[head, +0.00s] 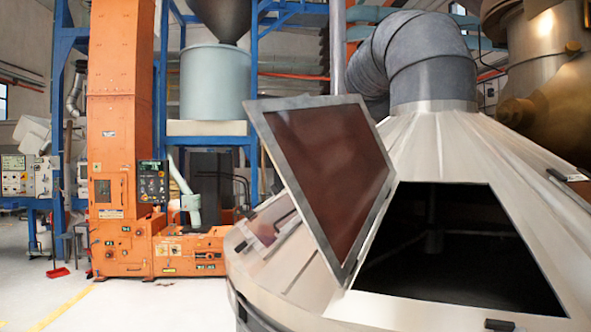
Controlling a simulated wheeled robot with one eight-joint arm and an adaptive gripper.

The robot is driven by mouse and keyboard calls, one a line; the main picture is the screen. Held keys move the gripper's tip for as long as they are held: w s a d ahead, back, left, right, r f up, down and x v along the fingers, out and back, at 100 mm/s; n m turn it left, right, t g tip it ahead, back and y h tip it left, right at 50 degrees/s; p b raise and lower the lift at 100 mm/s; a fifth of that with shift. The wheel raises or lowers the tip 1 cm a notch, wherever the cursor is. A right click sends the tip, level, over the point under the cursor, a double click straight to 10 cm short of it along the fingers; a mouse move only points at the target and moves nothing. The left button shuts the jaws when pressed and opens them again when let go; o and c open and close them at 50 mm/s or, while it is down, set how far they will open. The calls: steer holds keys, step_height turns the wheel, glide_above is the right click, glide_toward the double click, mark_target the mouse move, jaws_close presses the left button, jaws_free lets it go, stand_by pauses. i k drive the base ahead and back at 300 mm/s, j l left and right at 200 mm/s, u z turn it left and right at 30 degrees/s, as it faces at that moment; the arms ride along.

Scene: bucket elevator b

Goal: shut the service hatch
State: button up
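The service hatch (325,155) is a flat panel with a grey metal frame and a dark red-brown face. It stands tilted up along the left side of a dark opening (450,250) in the sloping metal hood (545,190). The hatch is open, and the inside of the hood looks black with faint shapes. A small dark latch piece (499,325) sits on the hood below the opening. My gripper is not in view.
A thick grey ribbed duct (425,60) rises from the hood's top. A brassy tank (550,80) stands at the right. An orange bucket elevator (122,130) and blue posts stand behind at the left. The floor (130,305) at the lower left is clear.

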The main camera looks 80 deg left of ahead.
mark_target(332, 146)
steer(key=k+j+u, duration=0.1)
steer(key=j, duration=0.4)
steer(key=k+j+u, duration=0.1)
steer(key=k+j, duration=0.2)
steer(key=j, duration=0.2)
steer(key=k+j+u, duration=0.1)
steer(key=j, duration=0.45)
steer(key=k+j+u, duration=0.1)
steer(key=k+j, duration=0.15)
steer(key=j, duration=0.3)
steer(key=k+j+u, duration=0.15)
steer(key=j, duration=0.4)
steer(key=k+j+u, duration=0.1)
steer(key=j, duration=0.45)
steer(key=k+j+u, duration=0.1)
steer(key=j, duration=0.45)
steer(key=k+j+u, duration=0.1)
steer(key=j, duration=0.5)
